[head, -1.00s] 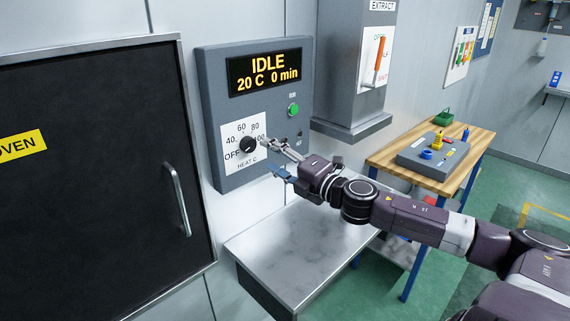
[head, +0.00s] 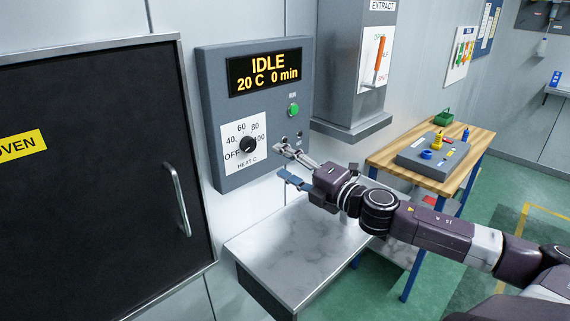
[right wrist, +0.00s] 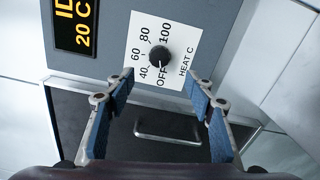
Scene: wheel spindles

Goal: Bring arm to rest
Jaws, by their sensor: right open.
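My right gripper (head: 288,165) is open and empty, in front of the lower right part of the grey oven control panel (head: 212,100). It is to the right of the black heat knob (head: 247,145) and apart from it. In the right wrist view the knob (right wrist: 159,56) shows beyond the two open blue-padded fingers (right wrist: 162,108), with nothing between them. The knob sits on a white dial plate marked OFF to 100. The display (head: 264,74) reads IDLE, 20 C, 0 min. My left gripper is not in view.
The black oven door (head: 90,180) with its handle (head: 177,199) is at left. A metal shelf (head: 290,250) lies below the panel. The extract box (head: 340,70) with an orange lever (head: 381,62) is right of the panel. A wooden bench (head: 470,152) stands further right.

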